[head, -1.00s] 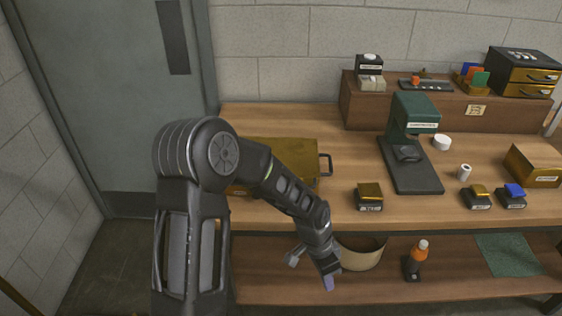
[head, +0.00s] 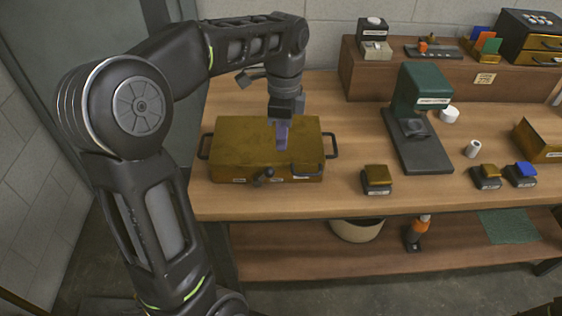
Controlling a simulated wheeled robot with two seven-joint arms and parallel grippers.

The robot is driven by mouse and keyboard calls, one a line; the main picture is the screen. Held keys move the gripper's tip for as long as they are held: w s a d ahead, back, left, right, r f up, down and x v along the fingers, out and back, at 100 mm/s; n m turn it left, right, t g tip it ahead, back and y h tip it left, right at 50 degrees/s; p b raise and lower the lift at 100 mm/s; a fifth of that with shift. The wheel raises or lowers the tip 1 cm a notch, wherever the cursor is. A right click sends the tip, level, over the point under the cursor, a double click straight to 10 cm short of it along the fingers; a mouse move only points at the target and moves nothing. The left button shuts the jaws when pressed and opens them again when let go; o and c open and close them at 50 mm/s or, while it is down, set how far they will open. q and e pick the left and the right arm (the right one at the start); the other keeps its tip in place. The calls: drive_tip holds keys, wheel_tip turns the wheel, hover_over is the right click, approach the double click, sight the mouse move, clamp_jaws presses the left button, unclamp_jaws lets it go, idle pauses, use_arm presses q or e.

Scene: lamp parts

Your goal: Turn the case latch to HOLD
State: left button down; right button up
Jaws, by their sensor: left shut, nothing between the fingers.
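The brass-coloured case (head: 240,145) lies closed on the left part of the workbench, with dark handles at its left and right ends. A dark latch knob (head: 264,176) sits on its front face, between small white labels too small to read. My left gripper (head: 282,145) points down in front of or over the case lid, right of the latch. Its fingers are shut and empty. I cannot tell whether they touch the lid. My right gripper is not in view.
A green press (head: 420,95) stands right of the case. A small brass-topped block (head: 376,178) is near the bench's front edge. A raised wooden shelf (head: 365,75) at the back holds boxes. A bin (head: 356,230) and an orange-capped bottle (head: 418,232) are on the lower shelf.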

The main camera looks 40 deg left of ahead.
sight(265, 176)
use_arm(q)
drive_tip(key=f, duration=1)
drive_tip(key=shift+s+p, duration=0.3)
